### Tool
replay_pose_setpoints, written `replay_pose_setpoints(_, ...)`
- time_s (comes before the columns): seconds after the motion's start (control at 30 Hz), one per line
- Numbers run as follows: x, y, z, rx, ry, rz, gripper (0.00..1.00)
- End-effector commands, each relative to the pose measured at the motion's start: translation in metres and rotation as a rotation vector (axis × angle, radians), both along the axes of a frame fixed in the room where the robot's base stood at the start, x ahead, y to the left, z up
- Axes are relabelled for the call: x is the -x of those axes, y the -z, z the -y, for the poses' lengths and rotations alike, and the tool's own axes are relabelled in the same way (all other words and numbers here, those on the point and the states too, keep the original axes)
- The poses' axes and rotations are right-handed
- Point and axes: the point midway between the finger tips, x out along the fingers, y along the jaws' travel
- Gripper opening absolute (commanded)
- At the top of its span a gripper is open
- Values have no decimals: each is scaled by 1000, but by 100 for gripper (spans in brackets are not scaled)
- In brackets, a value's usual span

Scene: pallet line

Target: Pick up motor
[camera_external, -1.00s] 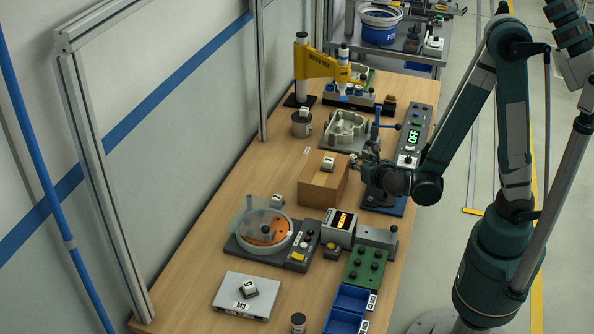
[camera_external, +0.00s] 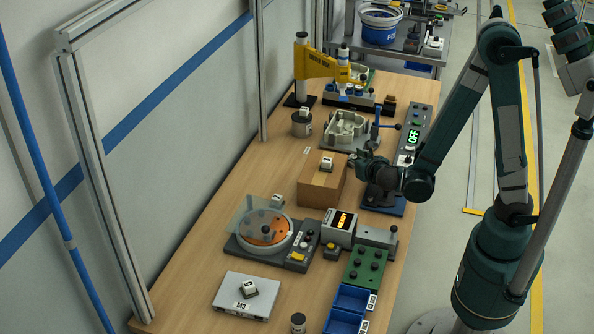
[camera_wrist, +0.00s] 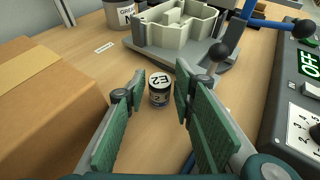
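In the wrist view a small dark cylinder with a white top marked E2 (camera_wrist: 160,95) stands upright on the table; it appears to be the motor, though no label says so. My gripper (camera_wrist: 160,80) is open, with green-padded fingers to the left and right of the cylinder in the picture. The cylinder appears just beyond or between the fingertips, and I see no contact. In the external view my gripper (camera_external: 358,162) is between the cardboard box and the grey fixture, and the cylinder cannot be made out there.
A cardboard box (camera_external: 322,188) stands close left of my gripper. A grey fixture with a pale housing (camera_external: 346,127) and a blue lever (camera_external: 377,118) lies beyond. A control panel reading OFF (camera_external: 413,135) is on the right. Another dark cylinder (camera_external: 298,322) stands at the near end.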

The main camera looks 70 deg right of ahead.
Motion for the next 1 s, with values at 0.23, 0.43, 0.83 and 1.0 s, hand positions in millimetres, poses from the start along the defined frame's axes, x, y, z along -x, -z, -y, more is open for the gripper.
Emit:
replay_pose_setpoints(0.23,0,0,0,0,0,0,26)
replay_pose_setpoints(0.43,0,0,0,0,0,0,26)
replay_pose_setpoints(0.83,0,0,0,0,0,0,6)
replay_pose_setpoints(1.0,0,-1,0,0,0,0,6)
